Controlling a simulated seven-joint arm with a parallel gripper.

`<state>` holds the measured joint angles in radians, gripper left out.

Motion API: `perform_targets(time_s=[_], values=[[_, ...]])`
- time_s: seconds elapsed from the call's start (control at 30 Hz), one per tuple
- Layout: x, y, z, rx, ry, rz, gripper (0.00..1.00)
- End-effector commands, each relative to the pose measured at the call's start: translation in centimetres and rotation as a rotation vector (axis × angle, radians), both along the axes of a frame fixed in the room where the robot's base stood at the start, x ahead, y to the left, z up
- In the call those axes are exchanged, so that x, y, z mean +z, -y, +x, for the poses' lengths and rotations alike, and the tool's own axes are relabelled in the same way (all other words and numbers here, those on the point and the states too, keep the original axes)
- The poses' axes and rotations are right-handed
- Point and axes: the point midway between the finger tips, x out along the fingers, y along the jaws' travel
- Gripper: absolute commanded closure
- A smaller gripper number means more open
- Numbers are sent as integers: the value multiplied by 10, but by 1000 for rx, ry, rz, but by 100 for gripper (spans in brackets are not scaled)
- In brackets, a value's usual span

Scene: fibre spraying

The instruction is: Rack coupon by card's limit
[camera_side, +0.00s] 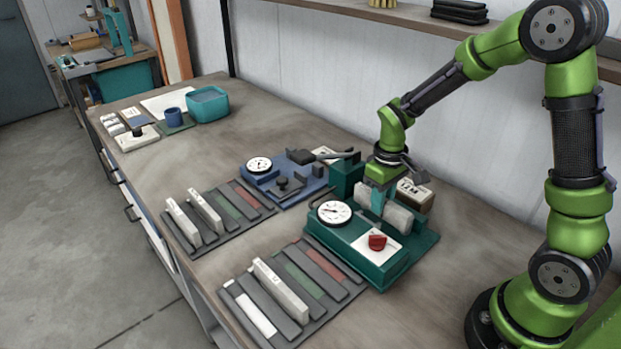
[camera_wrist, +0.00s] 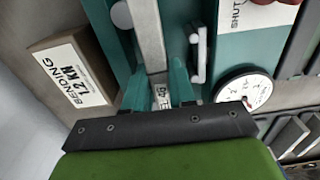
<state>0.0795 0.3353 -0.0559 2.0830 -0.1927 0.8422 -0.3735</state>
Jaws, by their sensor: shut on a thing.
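My gripper (camera_side: 378,203) reaches down into the teal test machine (camera_side: 345,236). In the wrist view its teal fingers (camera_wrist: 161,92) are shut on a pale coupon (camera_wrist: 161,97) with dark marks, only partly legible. The near rack (camera_side: 318,318) has one standing pale coupon (camera_side: 280,290) and green and red strips. The far rack (camera_side: 238,226) has two pale coupons (camera_side: 194,216).
A teal bin (camera_side: 208,105) is farther back. Bare bench lies between.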

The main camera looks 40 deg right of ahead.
Motion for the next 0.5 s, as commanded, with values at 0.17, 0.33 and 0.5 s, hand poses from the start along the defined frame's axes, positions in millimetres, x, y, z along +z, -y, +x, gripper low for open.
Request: perform_targets(time_s=[0.17,0.33,0.5], values=[[10,0,1,0,3,0,100],[19,0,1,1,3,-1,100],[27,0,1,0,3,-1,100]])
